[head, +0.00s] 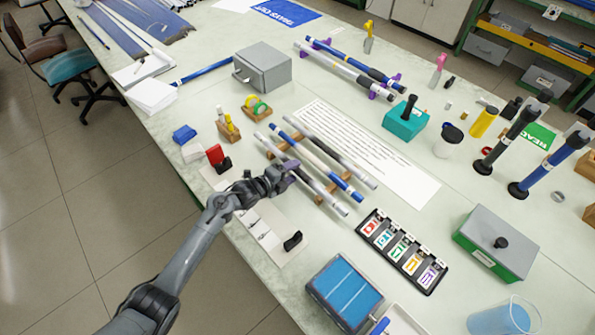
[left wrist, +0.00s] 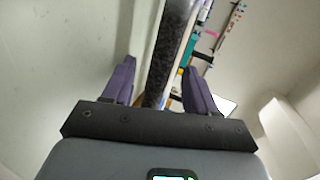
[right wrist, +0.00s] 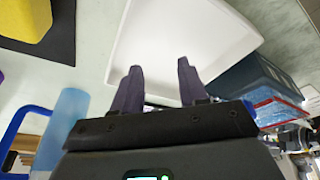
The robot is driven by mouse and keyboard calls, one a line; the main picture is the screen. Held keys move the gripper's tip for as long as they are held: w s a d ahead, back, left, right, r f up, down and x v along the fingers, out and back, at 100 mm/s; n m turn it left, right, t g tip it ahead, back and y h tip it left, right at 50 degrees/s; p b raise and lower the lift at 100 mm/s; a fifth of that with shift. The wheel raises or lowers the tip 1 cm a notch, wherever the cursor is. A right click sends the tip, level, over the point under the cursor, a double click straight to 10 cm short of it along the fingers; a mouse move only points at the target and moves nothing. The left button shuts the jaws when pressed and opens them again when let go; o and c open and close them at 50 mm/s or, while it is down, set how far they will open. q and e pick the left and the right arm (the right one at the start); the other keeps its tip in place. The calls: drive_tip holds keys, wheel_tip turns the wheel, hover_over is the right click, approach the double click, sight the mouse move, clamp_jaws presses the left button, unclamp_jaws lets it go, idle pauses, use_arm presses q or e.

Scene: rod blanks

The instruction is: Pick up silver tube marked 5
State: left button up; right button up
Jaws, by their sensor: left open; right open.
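Three tubes lie side by side on wooden supports in mid-table in the head view: a near silver tube (head: 322,192), a blue and white tube (head: 318,160) and a far silver tube (head: 333,158). No number is readable on them. My left gripper (head: 287,176) is open at the near silver tube. In the left wrist view a dark, speckled tube (left wrist: 172,45) runs between its spread purple fingers (left wrist: 158,68); I cannot tell whether they touch it. My right gripper (right wrist: 155,78) is open and empty in the right wrist view.
A white printed sheet (head: 395,165) lies beyond the tubes. A black card rack (head: 403,252) and a blue-topped box (head: 345,290) stand nearer. Upright tubes (head: 508,140) are at the right. A white tray (right wrist: 180,35) shows before my right fingers.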

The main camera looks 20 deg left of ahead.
use_arm(q)
clamp_jaws()
idle(0.3)
